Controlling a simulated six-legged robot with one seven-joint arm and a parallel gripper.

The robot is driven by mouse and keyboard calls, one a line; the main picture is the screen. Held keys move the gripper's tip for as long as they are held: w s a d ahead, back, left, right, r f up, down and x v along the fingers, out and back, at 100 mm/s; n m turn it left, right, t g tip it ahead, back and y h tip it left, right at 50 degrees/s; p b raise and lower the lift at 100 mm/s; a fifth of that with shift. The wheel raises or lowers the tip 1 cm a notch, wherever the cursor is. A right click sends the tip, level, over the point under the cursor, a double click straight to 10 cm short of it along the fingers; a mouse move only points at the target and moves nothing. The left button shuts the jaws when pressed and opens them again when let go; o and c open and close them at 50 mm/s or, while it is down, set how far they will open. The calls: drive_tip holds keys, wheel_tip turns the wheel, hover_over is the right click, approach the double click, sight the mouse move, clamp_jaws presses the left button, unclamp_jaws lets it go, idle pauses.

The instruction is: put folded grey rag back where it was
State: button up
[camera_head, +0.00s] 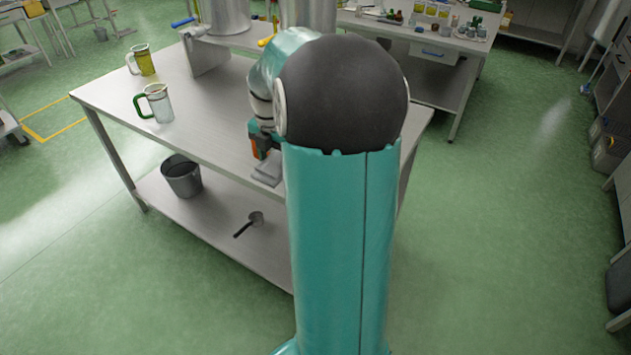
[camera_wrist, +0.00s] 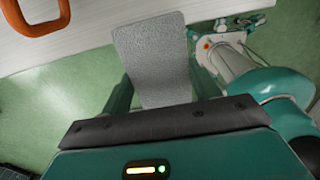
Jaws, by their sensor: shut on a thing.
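The folded grey rag (camera_wrist: 152,58) is a flat, speckled grey piece in the wrist view, held between the fingers of my gripper (camera_wrist: 160,92). It overlaps the edge of the pale table and the green floor in that view. In the head view the rag (camera_head: 268,168) shows at the near edge of the metal table (camera_head: 205,95), partly hidden by my arm. My gripper (camera_head: 260,143) is mostly hidden there too. I cannot tell whether the rag touches the tabletop.
An orange loop handle (camera_wrist: 38,18) is close by on the table. A green-handled jug (camera_head: 158,103) and a yellowish jug (camera_head: 142,60) stand on the left. The lower shelf bears a dark bucket (camera_head: 182,177) and a ladle-like tool (camera_head: 250,224). Steel vessels stand behind.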

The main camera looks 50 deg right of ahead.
drive_tip(key=d+f, duration=0.1)
drive_tip(key=d, duration=0.1)
drive_tip(key=s+d+f, duration=0.1)
drive_tip(key=s+d, duration=0.1)
drive_tip(key=d, duration=0.1)
drive_tip(key=shift+s+d+f, duration=0.2)
drive_tip(key=shift+d+f, duration=0.15)
drive_tip(key=shift+f, duration=0.05)
drive_tip(key=d+f, duration=0.1)
drive_tip(key=s+d+f, duration=0.1)
drive_tip(key=f, duration=0.1)
drive_tip(key=d+f, duration=0.2)
drive_tip(key=shift+s, duration=0.3)
drive_tip(key=shift+s+d+f, duration=0.1)
drive_tip(key=shift+d+f, duration=0.1)
drive_tip(key=shift+f, duration=0.8)
drive_tip(key=shift+s+d+f, duration=0.1)
drive_tip(key=shift+d+f, duration=0.1)
drive_tip(key=shift+f, duration=0.75)
drive_tip(key=shift+w+f, duration=0.1)
drive_tip(key=shift+f, duration=0.1)
drive_tip(key=o, duration=0.9)
drive_tip(key=shift+r, duration=0.1)
wheel_tip(320, 180, up, 12)
drive_tip(key=shift+r, duration=0.1)
